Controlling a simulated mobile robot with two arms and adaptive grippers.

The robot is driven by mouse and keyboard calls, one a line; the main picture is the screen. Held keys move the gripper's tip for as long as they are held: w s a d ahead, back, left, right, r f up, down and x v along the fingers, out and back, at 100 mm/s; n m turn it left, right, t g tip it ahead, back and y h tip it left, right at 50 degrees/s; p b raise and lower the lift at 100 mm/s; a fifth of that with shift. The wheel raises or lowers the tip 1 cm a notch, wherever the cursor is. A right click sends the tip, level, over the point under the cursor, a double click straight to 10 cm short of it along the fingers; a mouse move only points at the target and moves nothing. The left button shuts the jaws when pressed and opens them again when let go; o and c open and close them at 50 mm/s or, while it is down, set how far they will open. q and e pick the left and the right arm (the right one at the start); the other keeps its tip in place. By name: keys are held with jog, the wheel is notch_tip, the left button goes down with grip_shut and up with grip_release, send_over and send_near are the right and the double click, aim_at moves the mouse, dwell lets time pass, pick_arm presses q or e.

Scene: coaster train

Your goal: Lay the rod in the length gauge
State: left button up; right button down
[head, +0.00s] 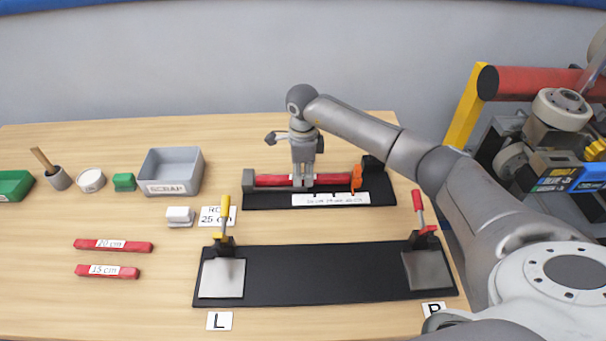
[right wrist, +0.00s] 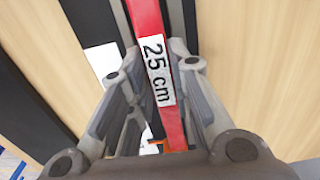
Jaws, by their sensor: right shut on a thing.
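The red rod (head: 273,181) lies lengthwise along the length gauge (head: 265,203), between a grey end block (head: 249,180) at its left and an orange slider (head: 356,178) at its right. In the right wrist view the rod (right wrist: 146,18) carries a "25 cm" label and passes between my fingers. My right gripper (head: 303,184) points down and is shut on the rod near its middle. I cannot tell whether the rod rests fully on the gauge. The white scale strip (head: 331,199) runs along the gauge's front. My left gripper is not in view.
Two shorter red rods, 20 cm (head: 88,244) and 15 cm (head: 86,270), lie at the left. A grey scrap bin (head: 171,190) stands left of the gauge. A black fixture (head: 322,276) with two upright clamps lies in front. The table's left front is clear.

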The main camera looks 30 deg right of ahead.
aim_at(303, 177)
jog(key=c, duration=1.3)
grip_release()
jog(key=shift+s+f, duration=0.2)
jog(key=shift+f, duration=0.15)
jog(key=shift+r+p, duration=0.5)
jog(key=shift+p, duration=0.05)
jog(key=shift+w+r+p, duration=0.15)
jog(key=shift+r+p, duration=0.25)
notch_tip(303, 177, up, 12)
jog(key=b, duration=0.3)
jog(key=shift+f, duration=0.15)
